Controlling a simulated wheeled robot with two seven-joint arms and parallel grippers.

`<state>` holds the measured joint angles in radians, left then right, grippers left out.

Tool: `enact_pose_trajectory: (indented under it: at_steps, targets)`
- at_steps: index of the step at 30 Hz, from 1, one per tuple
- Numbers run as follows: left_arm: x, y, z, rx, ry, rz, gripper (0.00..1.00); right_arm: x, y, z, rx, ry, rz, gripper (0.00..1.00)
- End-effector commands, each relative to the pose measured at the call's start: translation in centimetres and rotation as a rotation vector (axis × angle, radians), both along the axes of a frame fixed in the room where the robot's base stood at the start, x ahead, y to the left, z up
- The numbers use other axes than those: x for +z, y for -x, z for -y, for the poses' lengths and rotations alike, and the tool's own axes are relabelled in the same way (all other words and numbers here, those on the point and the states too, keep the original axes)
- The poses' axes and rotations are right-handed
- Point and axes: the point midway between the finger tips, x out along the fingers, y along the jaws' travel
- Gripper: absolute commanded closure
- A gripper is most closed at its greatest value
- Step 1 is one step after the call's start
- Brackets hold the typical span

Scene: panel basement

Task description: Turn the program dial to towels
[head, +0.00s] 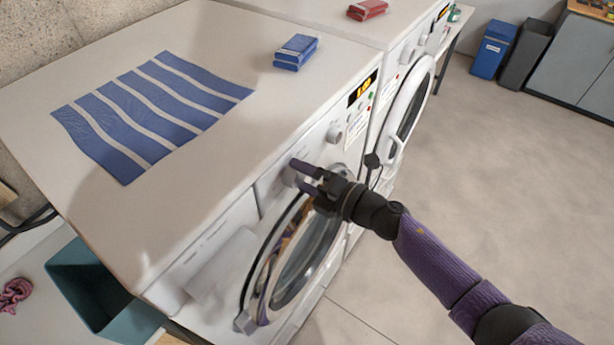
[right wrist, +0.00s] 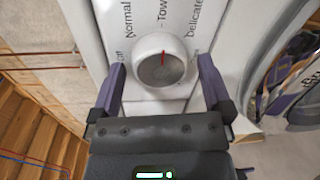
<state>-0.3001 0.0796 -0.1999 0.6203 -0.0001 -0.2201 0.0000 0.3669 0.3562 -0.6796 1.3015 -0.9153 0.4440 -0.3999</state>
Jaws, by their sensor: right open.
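The program dial (right wrist: 160,68) is a round white knob on the washer front, seen close in the right wrist view. Its red mark points up, towards the label starting "Tow" (right wrist: 163,15), which is cut off at the top edge. The labels "Off", "Normal" and "Delicate" show around it. My right gripper (right wrist: 161,61) is open, with one purple finger on each side of the dial and a visible gap on both sides. In the head view the right gripper (head: 297,174) is at the front panel, partly hiding the dial. My left gripper is not in view.
The washer's round glass door (head: 305,258) is just below the gripper. Another white knob (head: 334,133) sits farther along the panel, before a second machine with its door (head: 408,110) ajar. A striped blue cloth (head: 150,112) and blue box (head: 296,50) lie on top.

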Motion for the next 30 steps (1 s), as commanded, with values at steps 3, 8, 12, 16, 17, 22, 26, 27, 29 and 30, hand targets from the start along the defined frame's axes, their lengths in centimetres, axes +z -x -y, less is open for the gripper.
enact_pose_trajectory:
  at_steps: [3, 8, 12, 16, 17, 22, 26, 27, 29, 30]
  targets:
    - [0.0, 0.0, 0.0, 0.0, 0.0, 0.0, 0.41, 0.0, 0.4, 0.7, -0.001, 0.002, 0.0, 0.0]
    - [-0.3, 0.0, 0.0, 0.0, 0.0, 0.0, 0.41, 0.1, 2.5, 3.5, -0.001, 0.004, -0.001, 0.0]
    - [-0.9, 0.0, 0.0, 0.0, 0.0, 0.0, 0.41, 0.3, 4.5, 6.1, 0.001, 0.004, -0.002, 0.0]
    - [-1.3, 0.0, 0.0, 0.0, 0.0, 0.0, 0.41, 0.5, 5.5, 7.6, 0.0, 0.001, -0.002, 0.0]
    - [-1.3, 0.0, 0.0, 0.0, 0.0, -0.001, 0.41, 0.6, 5.6, 7.8, 0.0, 0.0, -0.001, 0.0]
    - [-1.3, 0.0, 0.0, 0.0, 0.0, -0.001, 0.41, 0.8, 5.8, 8.0, 0.0, 0.0, 0.0, 0.0]
    - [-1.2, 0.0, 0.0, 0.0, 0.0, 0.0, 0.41, 0.8, 5.8, 8.0, 0.0, 0.0, 0.0, 0.0]
    - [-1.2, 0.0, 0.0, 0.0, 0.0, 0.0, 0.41, 0.8, 5.8, 8.0, 0.0, 0.0, 0.0, 0.0]
    - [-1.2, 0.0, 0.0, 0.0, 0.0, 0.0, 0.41, 0.8, 5.8, 8.0, 0.0, 0.0, 0.0, 0.0]
    - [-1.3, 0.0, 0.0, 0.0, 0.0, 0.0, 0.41, 0.8, 5.8, 8.0, -0.001, 0.0, -0.001, 0.0]
